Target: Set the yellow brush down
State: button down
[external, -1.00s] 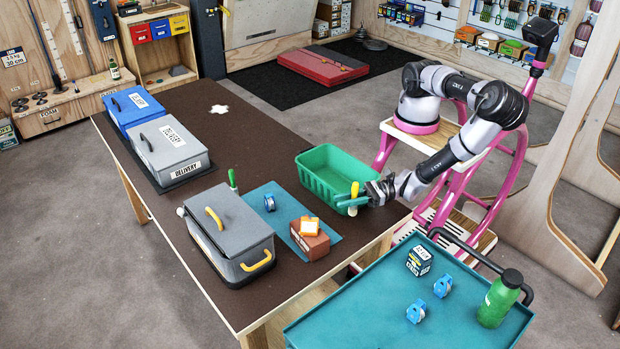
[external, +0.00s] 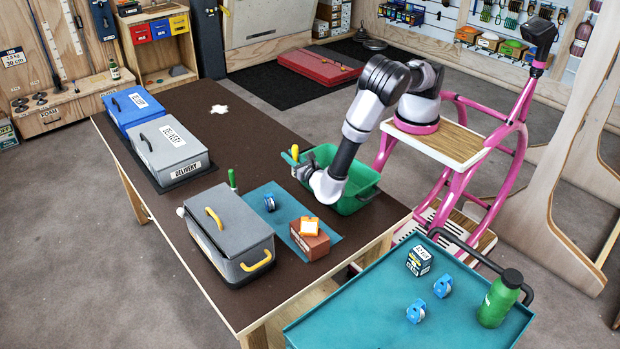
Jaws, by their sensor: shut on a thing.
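The yellow brush (external: 295,153) shows its yellow handle upright at the far left end of the green crate (external: 357,203). My gripper (external: 302,169) is shut on it, just below the handle, beside the crate's left end. The brush's lower part is hidden behind my gripper and wrist. I cannot tell whether the brush touches the table or the crate's rim. My forearm crosses over the crate and hides much of its inside.
A teal mat (external: 285,212) holds a blue item (external: 270,203) and a brown box (external: 310,242). A green-handled tool (external: 232,179) stands behind a grey toolbox (external: 228,232). Blue (external: 132,106) and grey (external: 170,152) delivery boxes stand left.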

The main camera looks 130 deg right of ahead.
notch_tip(320, 180, down, 10)
jog(key=shift+r, duration=0.15)
dwell(0.3)
jog(key=c, duration=0.7)
grip_release()
jog(key=shift+c, duration=0.2)
